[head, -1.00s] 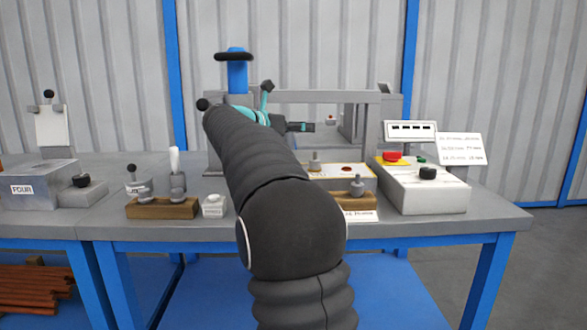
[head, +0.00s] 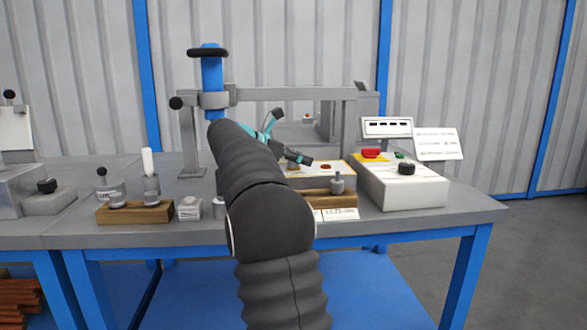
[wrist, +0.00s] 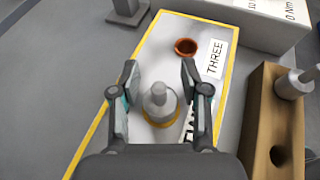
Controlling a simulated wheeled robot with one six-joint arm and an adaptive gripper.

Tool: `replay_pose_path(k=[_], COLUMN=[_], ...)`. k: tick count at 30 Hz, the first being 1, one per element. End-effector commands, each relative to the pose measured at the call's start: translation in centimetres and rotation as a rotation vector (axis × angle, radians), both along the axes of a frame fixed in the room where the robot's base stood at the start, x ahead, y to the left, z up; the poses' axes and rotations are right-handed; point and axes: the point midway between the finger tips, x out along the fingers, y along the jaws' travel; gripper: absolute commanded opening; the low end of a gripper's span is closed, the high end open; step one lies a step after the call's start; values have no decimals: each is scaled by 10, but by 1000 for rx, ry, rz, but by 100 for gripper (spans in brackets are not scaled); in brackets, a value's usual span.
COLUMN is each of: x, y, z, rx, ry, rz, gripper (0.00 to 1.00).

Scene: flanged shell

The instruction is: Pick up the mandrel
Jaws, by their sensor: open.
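A grey stepped metal piece with a round knob top, which looks like the mandrel (wrist: 159,101), stands upright on a white, yellow-edged board (wrist: 147,58) in the wrist view. A yellow ring shows around its foot. My gripper (wrist: 160,72) is open, with one finger on each side of the piece and a visible gap to both.
A copper-coloured ring (wrist: 186,47) sits on the board beside the "THREE" label. A wooden block (wrist: 272,125) to the right holds a similar grey piece (wrist: 296,82) and has an empty hole. A control box (head: 402,187) stands right, a press frame (head: 290,94) behind.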

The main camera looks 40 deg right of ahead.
Motion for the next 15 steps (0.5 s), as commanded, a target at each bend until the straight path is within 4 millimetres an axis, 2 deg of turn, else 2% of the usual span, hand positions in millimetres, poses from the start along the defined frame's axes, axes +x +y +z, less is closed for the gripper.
replay_pose_path(k=[8, 13, 15], x=[-2, -2, -2], y=[-6, -6, -5], z=[-2, -2, -2], rx=[-1, -1, -1], ry=[0, 0, 0], rz=[-1, -1, -1], gripper=[46, 3, 0])
